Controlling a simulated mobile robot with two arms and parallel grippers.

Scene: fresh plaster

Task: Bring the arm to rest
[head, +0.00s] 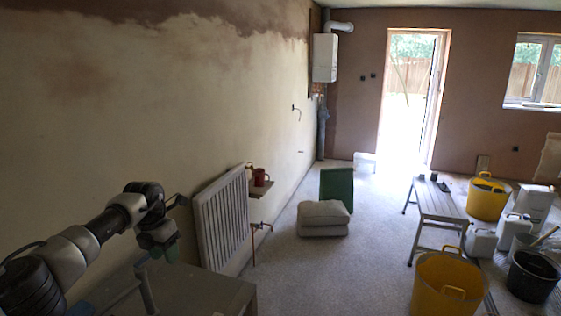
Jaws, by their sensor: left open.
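My left arm comes in from the lower left and bends over at a dark wrist joint. My left gripper (166,248) hangs below that wrist, above the far part of a grey-brown surface (205,290) at the bottom of the view. It is open, and I see nothing held in it. Its fingertips are small and dark, so their exact gap is hard to make out. My right gripper is not in view.
A white radiator (222,222) leans by the left wall, close to my gripper. A red mug (260,177) stands on a small ledge beyond it. Stacked sacks (323,217), a bench (437,200) and yellow tubs (448,285) stand further right. Floor between is clear.

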